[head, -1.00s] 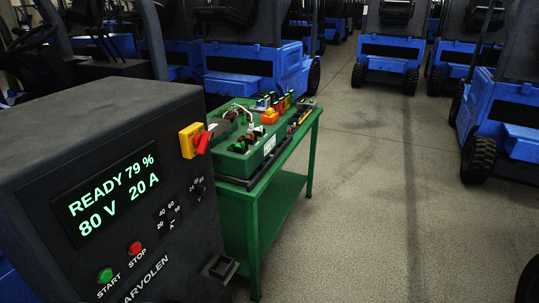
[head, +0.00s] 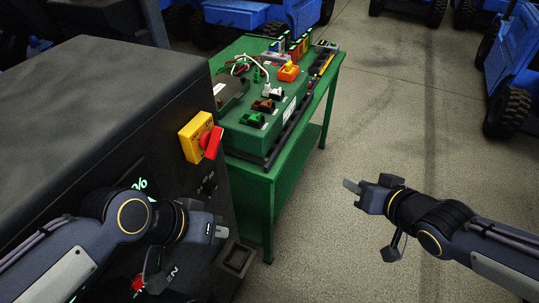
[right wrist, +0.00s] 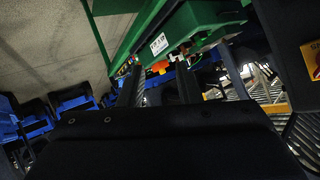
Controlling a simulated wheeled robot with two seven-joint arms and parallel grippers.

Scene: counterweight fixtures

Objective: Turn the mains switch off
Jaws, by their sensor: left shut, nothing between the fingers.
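The mains switch is a red rotary handle (head: 211,142) on a yellow plate (head: 194,134), at the upper right of the charger's front. Its handle sits tilted. The yellow plate also shows at the right edge of the right wrist view (right wrist: 311,58). My left gripper (head: 218,230) is shut and empty, below the switch in front of the charger (head: 120,90), not touching the handle. My right gripper (head: 352,187) is out over the floor to the right, well apart from the switch. Its two fingers stand apart in the right wrist view (right wrist: 158,85), with nothing between them.
A green bench (head: 262,178) with a green unit, plugs and cables stands right behind the charger. My left arm covers most of the charger's display; a red button (head: 138,283) shows partly below. Blue forklifts (head: 508,75) stand behind. The floor (head: 390,120) at right is clear.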

